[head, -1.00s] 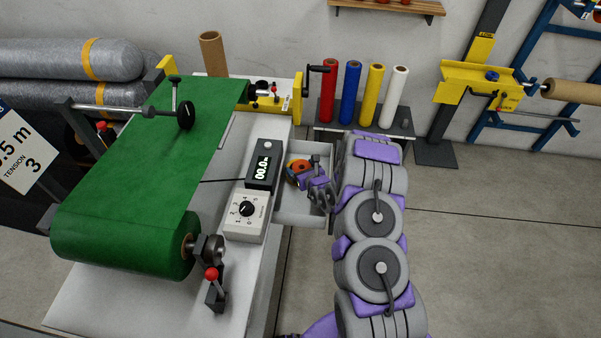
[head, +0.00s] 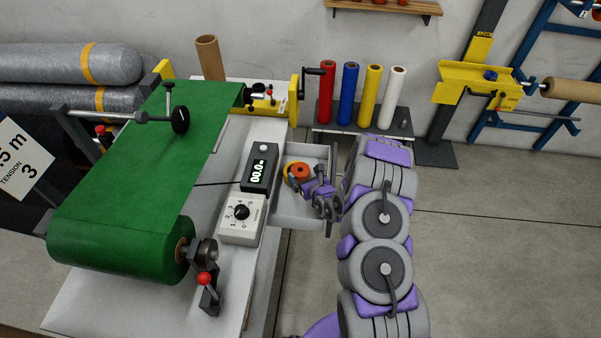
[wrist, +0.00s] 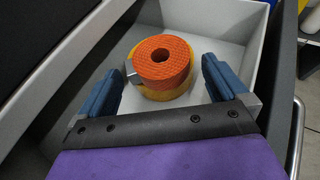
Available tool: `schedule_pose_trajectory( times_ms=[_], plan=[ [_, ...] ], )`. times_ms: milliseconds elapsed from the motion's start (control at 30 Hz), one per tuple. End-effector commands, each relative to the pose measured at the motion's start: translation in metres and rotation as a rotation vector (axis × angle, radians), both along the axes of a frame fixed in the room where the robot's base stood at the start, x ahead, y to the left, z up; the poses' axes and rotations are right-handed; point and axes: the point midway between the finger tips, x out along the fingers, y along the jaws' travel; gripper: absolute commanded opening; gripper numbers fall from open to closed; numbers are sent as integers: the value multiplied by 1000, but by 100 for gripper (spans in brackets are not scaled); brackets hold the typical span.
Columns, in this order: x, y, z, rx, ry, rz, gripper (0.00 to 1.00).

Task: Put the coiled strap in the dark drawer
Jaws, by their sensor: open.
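The coiled strap, an orange textured roll with a hole (wrist: 162,62), lies flat on top of a yellow round item (wrist: 160,94) inside an open drawer (wrist: 222,52). The drawer has a pale grey inside and a dark front. In the head view the strap (head: 300,170) shows in the drawer (head: 287,212), with the yellow item (head: 288,177) partly beneath it. My gripper (wrist: 158,80) is open and empty, its blue fingers spread to either side of the strap, with visible gaps. In the head view my gripper (head: 301,185) is over the drawer, just in front of the strap.
A display box (head: 260,168) and a dial box (head: 242,218) sit on the bench left of the drawer. A green roll of sheet (head: 120,235) covers the bench's left. Coloured rolls (head: 350,92) stand on a rack behind. Open floor lies to the right.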

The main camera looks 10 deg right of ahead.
Motion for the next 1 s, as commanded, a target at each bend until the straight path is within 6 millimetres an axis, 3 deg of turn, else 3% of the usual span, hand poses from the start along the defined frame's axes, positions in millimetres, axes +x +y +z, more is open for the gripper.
schedule_pose_trajectory(
  times_ms=[200,400,767,867,967,1000],
  plan=[
    [-39,-10,19,0,0,-5,100],
    [-65,-15,29,-1,1,-3,100],
    [-74,-16,39,-2,-14,9,100],
    [-68,-2,59,5,-54,57,100],
    [-60,28,101,17,-135,164,100],
    [-58,45,124,21,-180,223,100]
  ],
)
